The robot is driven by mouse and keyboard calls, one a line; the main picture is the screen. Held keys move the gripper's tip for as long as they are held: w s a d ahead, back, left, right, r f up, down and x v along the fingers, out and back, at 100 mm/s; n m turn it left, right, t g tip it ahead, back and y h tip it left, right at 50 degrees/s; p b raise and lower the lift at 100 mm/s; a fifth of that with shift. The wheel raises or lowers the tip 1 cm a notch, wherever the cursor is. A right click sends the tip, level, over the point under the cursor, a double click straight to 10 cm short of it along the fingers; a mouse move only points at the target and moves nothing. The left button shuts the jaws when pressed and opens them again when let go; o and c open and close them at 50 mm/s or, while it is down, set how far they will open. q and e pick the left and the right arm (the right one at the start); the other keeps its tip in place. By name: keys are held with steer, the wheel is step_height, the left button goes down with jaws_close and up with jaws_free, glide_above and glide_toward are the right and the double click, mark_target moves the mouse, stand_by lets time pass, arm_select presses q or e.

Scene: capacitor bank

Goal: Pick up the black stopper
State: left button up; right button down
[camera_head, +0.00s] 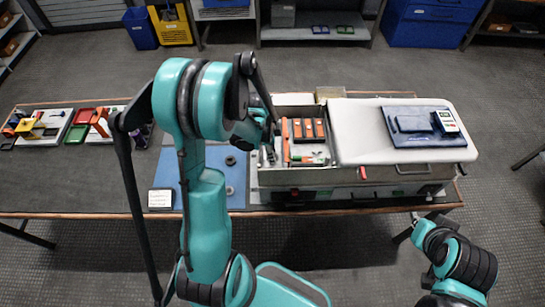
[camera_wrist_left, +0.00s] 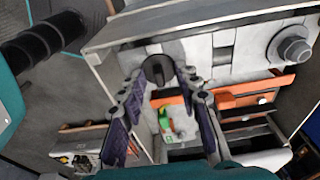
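A round black stopper (camera_wrist_left: 158,70) with a slot across its face shows in the left wrist view, set at a grey wall of the open cabinet (camera_head: 273,176). My left gripper (camera_wrist_left: 162,82) has its two dark fingers spread, one on each side of the stopper, with gaps beside it. I cannot tell how deep the tips reach. In the head view my left gripper (camera_head: 269,152) is low at the left end of the cabinet, partly hidden by my arm. The stopper cannot be made out there. My right arm is at lower right; its gripper does not show.
Orange blocks (camera_head: 308,130) lie inside the cabinet. A white cover (camera_head: 365,140) with a blue tray (camera_head: 405,138) lies to the right. A blue mat (camera_head: 236,173) with grey discs is left of the cabinet. A large bolt (camera_wrist_left: 293,48) sits at right.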

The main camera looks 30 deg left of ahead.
arm_select(q)
steer(key=shift+r, duration=0.1)
jaws_close()
